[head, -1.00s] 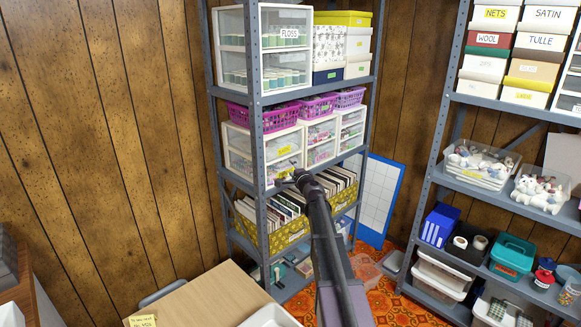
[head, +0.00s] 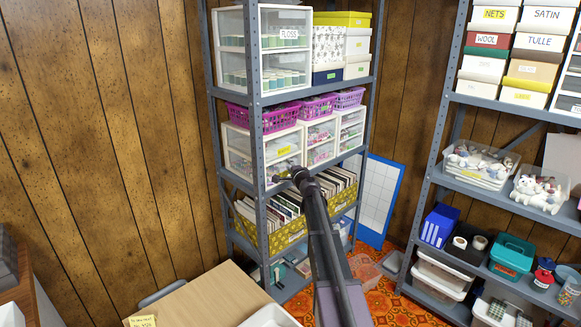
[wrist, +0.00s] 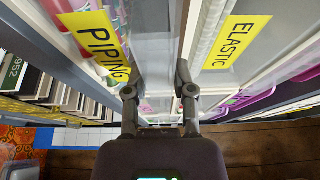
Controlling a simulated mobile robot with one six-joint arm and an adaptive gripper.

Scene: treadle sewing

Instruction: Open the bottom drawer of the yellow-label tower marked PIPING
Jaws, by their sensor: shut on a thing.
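The white tower with clear drawer fronts (head: 239,139) stands at the left of the grey rack's middle shelf. In the wrist view the yellow PIPING label (wrist: 95,40) is on the left drawer front and the yellow ELASTIC label (wrist: 235,42) is on the drawer to its right. My gripper (wrist: 158,82) has its fingers on either side of a pale part beside the PIPING label, and is shut on it; this looks like the drawer's handle. In the head view my gripper (head: 285,177) is at the tower's lower drawer and partly hides it. How far that drawer is out is unclear.
A grey rack post (head: 259,200) stands close to the left of my gripper. Purple baskets (head: 281,117) sit on the towers. A yellow patterned bin (head: 288,236) of upright books or patterns is on the shelf below.

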